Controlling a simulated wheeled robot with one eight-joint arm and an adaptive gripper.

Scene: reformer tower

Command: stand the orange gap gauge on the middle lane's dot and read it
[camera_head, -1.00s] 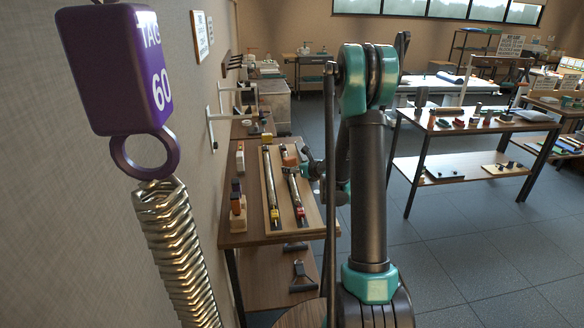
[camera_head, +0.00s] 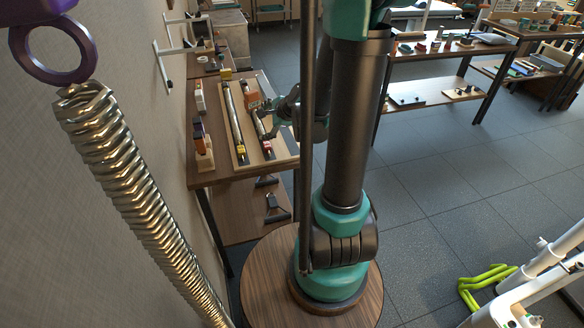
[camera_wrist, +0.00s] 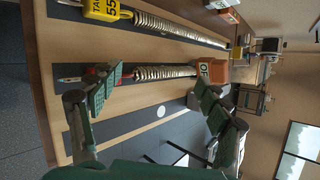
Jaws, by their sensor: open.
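The orange gauge block (camera_wrist: 212,71), with a dark-on-white marking that I cannot read surely, stands at one end of the spring (camera_wrist: 166,73) in the middle lane; it also shows in the head view (camera_head: 251,87). No dot shows in that lane; the block may cover it. A white dot (camera_wrist: 161,111) shows bare in the lane beside it. My gripper (camera_wrist: 160,97) is open and empty, its green-padded fingers spread over the board, with one finger in front of the middle lane's red tag. The orange block is not between the pads. In the head view my gripper (camera_head: 272,110) is small beside the board.
Another lane holds a long spring (camera_wrist: 180,28) with a yellow tag (camera_wrist: 101,9). Small blocks (camera_head: 203,150) stand on the table left of the board. A large spring (camera_head: 135,190) hangs close to my head camera. Open floor (camera_head: 440,190) lies to the right.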

